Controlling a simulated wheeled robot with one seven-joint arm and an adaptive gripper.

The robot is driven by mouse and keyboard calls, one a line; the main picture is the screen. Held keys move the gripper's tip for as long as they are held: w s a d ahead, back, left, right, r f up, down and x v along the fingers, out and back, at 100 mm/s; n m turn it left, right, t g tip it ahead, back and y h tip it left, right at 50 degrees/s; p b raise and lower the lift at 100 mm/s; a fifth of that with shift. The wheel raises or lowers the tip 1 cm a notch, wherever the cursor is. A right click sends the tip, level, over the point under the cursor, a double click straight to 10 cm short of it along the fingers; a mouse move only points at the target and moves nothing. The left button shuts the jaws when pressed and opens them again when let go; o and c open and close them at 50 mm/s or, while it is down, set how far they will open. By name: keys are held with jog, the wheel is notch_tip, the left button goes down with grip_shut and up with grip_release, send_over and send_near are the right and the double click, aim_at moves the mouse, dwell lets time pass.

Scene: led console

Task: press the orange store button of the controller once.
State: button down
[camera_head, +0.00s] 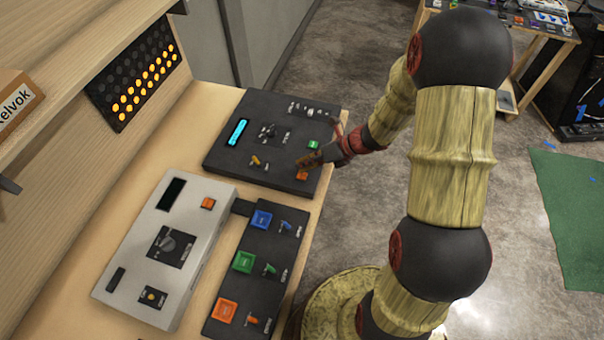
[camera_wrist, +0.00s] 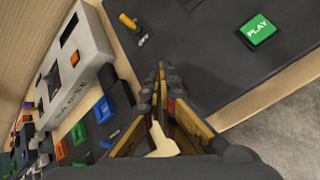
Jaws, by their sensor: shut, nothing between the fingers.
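The black controller box (camera_head: 222,158) lies on the bench with a lit cyan display (camera_head: 237,132) and a green button (camera_head: 313,145), which reads PLAY in the wrist view (camera_wrist: 258,30). An orange button (camera_head: 302,175) sits near its front right edge; its label is too small to read.
A white box (camera_head: 138,264) with its own orange button (camera_head: 208,203) stands nearer. Beside it, a black panel (camera_head: 240,290) carries blue, green and orange buttons with small levers. An amber LED board (camera_head: 140,82) is on the left wall. Open floor lies right of the bench.

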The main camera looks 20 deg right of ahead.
aim_at(303, 174)
jog(key=shift+r+p, duration=2.1)
jog(key=shift+r, duration=0.3)
jog(key=shift+f, duration=0.1)
jog(key=shift+n, duration=0.3)
jog(key=shift+s+n, duration=0.2)
jog(key=shift+n, duration=0.5)
jog(key=s+n, duration=0.2)
jog(key=s+n+g, duration=0.1)
jog(key=s+n, duration=0.1)
jog(key=s+a+n+g, duration=0.1)
jog(key=s+n, duration=0.1)
jog(key=shift+f+n, duration=0.3)
jog(key=shift+n, duration=0.1)
jog(key=s+r+n+t+h+b, duration=0.3)
jog(key=s+r+n+h+b, duration=0.5)
jog(key=s+r+n, duration=0.8)
jog(key=r+n+b, duration=0.1)
jog(key=n+b, duration=0.1)
jog(key=n, duration=0.6)
jog(key=shift+d+r+b, duration=0.25)
jog(key=shift+b, duration=0.1)
